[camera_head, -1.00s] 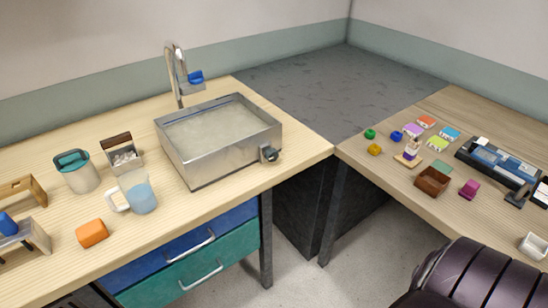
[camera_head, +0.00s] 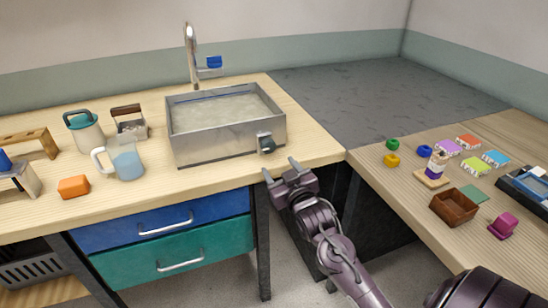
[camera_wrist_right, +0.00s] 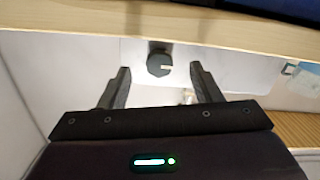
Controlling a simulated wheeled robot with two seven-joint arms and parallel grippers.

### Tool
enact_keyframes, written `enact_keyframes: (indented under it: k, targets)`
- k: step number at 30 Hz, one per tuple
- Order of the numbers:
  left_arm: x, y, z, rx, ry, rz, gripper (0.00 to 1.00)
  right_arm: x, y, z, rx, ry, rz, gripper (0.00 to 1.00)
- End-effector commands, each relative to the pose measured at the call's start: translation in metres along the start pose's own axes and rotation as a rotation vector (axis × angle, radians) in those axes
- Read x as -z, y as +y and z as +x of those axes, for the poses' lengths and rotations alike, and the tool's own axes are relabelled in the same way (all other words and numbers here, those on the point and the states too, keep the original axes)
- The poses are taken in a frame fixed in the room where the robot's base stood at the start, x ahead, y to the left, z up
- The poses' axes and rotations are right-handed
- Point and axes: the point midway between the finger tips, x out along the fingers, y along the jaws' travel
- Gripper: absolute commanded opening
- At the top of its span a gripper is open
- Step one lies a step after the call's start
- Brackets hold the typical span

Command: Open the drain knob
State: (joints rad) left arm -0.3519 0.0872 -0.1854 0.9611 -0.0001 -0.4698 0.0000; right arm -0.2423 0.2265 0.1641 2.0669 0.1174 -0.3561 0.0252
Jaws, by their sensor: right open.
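The drain knob (camera_head: 266,143) is a small dark knob on the front right of the metal sink basin (camera_head: 215,150). The basin holds cloudy water (camera_head: 222,112). My right gripper (camera_head: 280,167) is open and empty, just in front of and below the knob near the counter's front edge. In the right wrist view the knob (camera_wrist_right: 159,63) appears ahead, between and beyond the two spread fingers, apart from them. A light slot or mark shows on its face. My left gripper is not in view.
A faucet (camera_head: 191,60) with a blue handle stands behind the basin. A blue mug (camera_head: 126,162), a lidded jug (camera_head: 85,132) and an orange block (camera_head: 74,187) sit to the left. Blue and teal drawers are below. The right table holds small blocks and a brown box (camera_head: 454,207).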

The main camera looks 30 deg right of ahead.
Motion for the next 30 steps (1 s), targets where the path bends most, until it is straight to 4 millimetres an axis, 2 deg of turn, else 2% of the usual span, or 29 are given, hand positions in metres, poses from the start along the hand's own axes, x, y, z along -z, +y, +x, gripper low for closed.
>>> enact_keyframes:
  k: [1,4,18,29,30]
  targets:
    - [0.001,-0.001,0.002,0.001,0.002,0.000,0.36,0.009,0.003,-0.001,-0.005,0.024,0.001,0.58]
    - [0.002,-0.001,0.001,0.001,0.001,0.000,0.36,0.018,0.005,0.003,-0.011,0.043,0.002,0.58]
    - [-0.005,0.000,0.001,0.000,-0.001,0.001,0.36,0.020,0.006,0.069,-0.010,0.041,0.001,0.58]
    - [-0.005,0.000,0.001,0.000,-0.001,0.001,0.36,0.020,0.006,0.076,-0.010,0.040,0.001,0.58]
    - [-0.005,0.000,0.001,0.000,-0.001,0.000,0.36,0.020,0.006,0.076,-0.010,0.040,0.001,0.56]
